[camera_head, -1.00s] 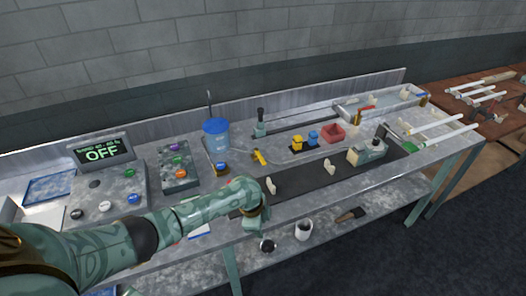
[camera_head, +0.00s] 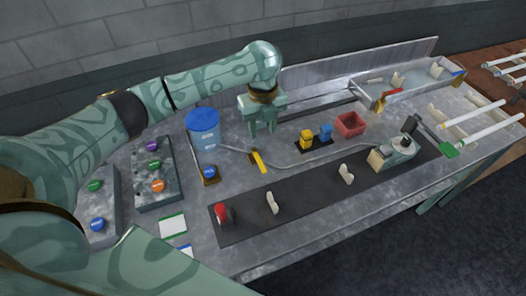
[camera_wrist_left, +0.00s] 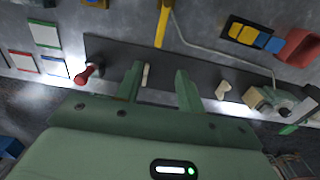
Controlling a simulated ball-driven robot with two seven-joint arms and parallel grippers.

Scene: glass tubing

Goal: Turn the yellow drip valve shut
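The yellow drip valve (camera_head: 259,162) is a thin yellow lever on the grey bench, beside the tube that runs from the blue bucket (camera_head: 203,130). It lies slantwise in the head view and shows as an upright yellow bar (camera_wrist_left: 162,26) at the top of the wrist view. My left gripper (camera_head: 262,132) points down above the bench, just behind the valve in the head view. Its fingers (camera_wrist_left: 158,70) are apart with nothing held between them. A cream peg shows beyond the fingers in the wrist view. My right gripper is not in view.
A dark mat (camera_head: 310,193) with cream pegs and a red-topped piece (camera_head: 222,213) lies in front of the valve. Yellow and blue pieces (camera_head: 306,140) and a red bin (camera_head: 350,124) stand to the right. A button box (camera_head: 155,172) is at left.

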